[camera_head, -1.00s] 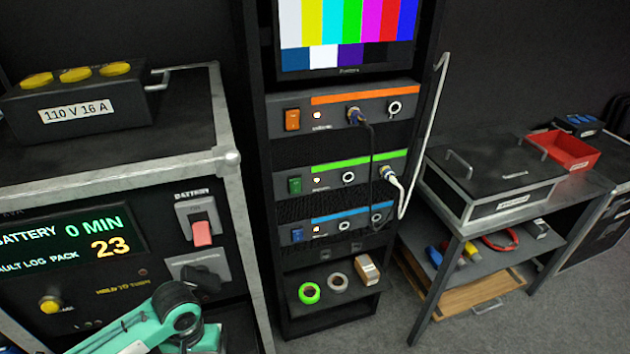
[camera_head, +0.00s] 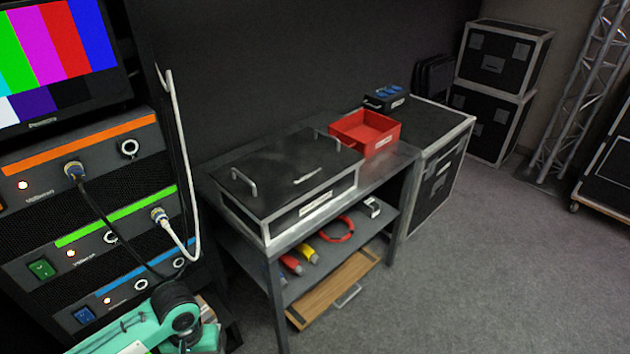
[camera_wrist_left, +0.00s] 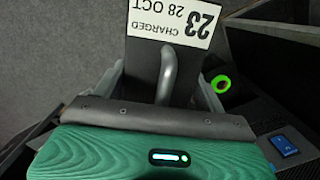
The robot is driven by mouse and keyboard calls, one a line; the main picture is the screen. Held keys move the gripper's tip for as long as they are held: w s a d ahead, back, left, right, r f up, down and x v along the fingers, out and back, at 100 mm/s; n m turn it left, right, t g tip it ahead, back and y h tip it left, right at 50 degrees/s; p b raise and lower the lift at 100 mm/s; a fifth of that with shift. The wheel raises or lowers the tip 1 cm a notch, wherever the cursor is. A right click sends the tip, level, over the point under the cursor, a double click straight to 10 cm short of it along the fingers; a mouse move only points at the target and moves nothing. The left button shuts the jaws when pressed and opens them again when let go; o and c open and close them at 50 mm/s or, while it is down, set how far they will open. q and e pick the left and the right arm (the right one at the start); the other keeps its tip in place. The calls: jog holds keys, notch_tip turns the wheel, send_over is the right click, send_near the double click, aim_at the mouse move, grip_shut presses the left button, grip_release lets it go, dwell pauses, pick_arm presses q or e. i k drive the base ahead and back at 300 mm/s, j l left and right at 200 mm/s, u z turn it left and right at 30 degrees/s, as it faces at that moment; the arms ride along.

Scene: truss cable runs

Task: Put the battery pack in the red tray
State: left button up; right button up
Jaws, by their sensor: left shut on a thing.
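The battery pack (camera_wrist_left: 146,66) is a black block with a white label reading 23, CHARGED, 28 OCT, upside down in the left wrist view. It has a grey bar handle. My left gripper (camera_wrist_left: 163,95) is shut on it at the handle; the green wrist cover hides part of the grip. In the head view my teal left arm (camera_head: 135,328) shows at the bottom left, with its gripper and the pack out of sight. The red tray (camera_head: 383,143) sits on the far end of the workbench and looks empty. My right gripper is not in view.
A black lidded case (camera_head: 290,175) with handles sits on the workbench, left of the tray. A black box with blue sockets (camera_head: 385,98) stands behind the tray. The equipment rack (camera_head: 100,215) with cables is close at left. Grey floor (camera_head: 470,270) is clear at right.

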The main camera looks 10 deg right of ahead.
aim_at(364, 140)
jog(key=i+l+z, duration=0.15)
jog(key=i+l, duration=0.2)
jog(key=l, duration=0.2)
jog(key=i+l+z, duration=0.15)
jog(key=i+l, duration=0.2)
jog(key=l, duration=0.2)
jog(key=i+l, duration=0.35)
jog(key=l, duration=0.15)
jog(key=i+l, duration=0.35)
jog(key=l, duration=0.15)
